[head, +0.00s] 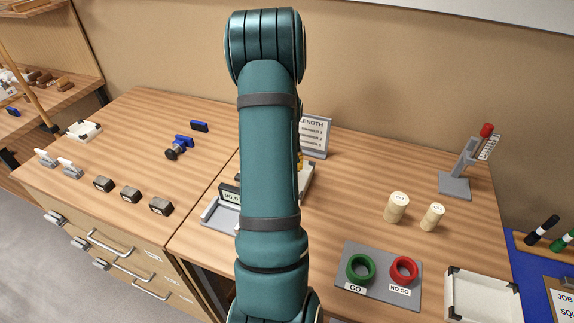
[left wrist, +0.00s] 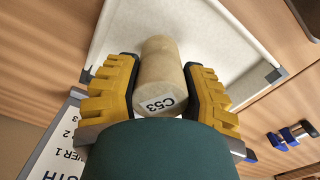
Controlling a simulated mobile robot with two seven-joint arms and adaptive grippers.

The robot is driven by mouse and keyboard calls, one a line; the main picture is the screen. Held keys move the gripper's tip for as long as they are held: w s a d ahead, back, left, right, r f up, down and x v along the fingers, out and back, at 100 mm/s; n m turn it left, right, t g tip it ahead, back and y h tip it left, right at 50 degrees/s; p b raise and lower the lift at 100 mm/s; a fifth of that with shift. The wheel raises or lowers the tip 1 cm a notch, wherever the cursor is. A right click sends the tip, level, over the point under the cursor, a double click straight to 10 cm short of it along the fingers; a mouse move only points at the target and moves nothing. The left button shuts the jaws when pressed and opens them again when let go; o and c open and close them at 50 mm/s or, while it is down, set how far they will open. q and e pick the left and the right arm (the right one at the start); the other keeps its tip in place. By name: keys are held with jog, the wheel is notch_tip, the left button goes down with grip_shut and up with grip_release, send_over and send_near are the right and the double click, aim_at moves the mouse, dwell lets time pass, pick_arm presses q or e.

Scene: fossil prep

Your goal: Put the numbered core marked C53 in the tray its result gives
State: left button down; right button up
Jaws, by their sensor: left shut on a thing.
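The beige cylindrical core marked C53 (left wrist: 160,82) is between the yellow-and-black fingers of my left gripper (left wrist: 161,70) in the left wrist view. The gripper is shut on it, with the C53 label facing the camera. A white tray (left wrist: 112,32) lies behind the core; I cannot tell whether the core touches it. In the head view my arm hides the core and nearly all of the gripper; only a bit of yellow finger (head: 300,160) shows. A sign headed LENGTH (head: 314,135) stands just behind. A grey device with a number display (head: 230,196) is partly hidden. My right gripper is not seen.
Two other pale cores (head: 396,208) stand on the right of the bench, behind a GO / NO GO ring plate (head: 378,298). Drawers (head: 125,262) are below the left bench.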

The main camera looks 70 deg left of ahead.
pick_arm(q)
jog(key=shift+f+b, duration=0.5)
jog(key=shift+f, duration=0.2)
jog(key=shift+c, duration=2.3)
grip_release()
notch_tip(320, 180, up, 7)
jog(key=p, duration=0.5)
jog(key=shift+r, duration=0.15)
